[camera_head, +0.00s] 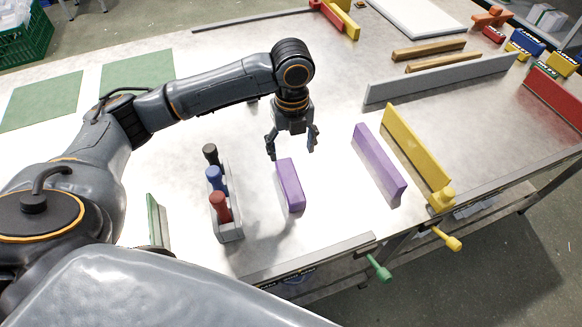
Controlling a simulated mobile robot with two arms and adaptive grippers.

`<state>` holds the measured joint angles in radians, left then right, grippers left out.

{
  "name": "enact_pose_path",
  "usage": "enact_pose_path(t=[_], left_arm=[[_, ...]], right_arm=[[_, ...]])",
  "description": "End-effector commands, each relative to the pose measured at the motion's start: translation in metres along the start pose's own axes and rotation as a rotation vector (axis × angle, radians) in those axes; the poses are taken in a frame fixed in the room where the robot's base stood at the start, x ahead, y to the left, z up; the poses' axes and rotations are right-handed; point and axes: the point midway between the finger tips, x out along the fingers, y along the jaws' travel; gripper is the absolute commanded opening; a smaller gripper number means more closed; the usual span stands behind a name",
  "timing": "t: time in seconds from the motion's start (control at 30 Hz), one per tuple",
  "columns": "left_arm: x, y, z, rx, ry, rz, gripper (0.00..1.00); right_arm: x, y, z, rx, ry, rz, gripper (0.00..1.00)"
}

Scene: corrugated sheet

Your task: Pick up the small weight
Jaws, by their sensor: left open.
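A short purple block (290,186), which looks like the small weight, rests on the metal table. A longer, thinner purple bar (379,165) stands to its right. My left gripper (292,148) points down with its two fingers spread and nothing between them. In the picture it is just above the far end of the short purple block and looks apart from it; the exact height gap is hard to tell. My right gripper is not in view.
A grey holder (229,232) with black, blue and red handled tools stands left of the block. A yellow bar (416,148) lies right of the purple bar. A grey rail (308,258) runs along the near edge. Green mats (42,101) lie at left.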

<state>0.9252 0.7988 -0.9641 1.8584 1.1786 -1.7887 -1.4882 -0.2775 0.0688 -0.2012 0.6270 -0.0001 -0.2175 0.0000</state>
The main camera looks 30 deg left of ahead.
Motion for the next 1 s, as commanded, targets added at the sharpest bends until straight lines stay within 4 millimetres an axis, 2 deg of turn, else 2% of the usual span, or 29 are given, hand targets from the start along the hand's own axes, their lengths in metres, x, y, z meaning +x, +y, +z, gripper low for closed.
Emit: enact_pose_path(t=[0.17, 0.3, 0.4, 0.57, 0.73, 1.0], left_arm=[[0.018, 0.001, 0.0, 0.0, 0.003, 0.004, 0.72], [0.046, 0.001, 0.0, 0.0, 0.003, 0.005, 0.72], [0.065, 0.001, 0.0, -0.001, 0.003, 0.003, 0.72], [0.082, 0.001, 0.0, 0.001, 0.001, 0.001, 0.72], [0.094, 0.002, 0.001, 0.0, 0.001, 0.003, 0.72], [0.132, 0.004, 0.003, 0.0, 0.0, 0.002, 0.72]], right_arm=[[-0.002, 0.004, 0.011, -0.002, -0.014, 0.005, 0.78], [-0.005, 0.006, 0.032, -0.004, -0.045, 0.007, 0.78], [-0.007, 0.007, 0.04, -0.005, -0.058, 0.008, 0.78], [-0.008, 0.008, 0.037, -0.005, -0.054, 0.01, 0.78], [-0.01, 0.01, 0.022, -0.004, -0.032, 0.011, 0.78], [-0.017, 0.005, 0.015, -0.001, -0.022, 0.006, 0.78]])
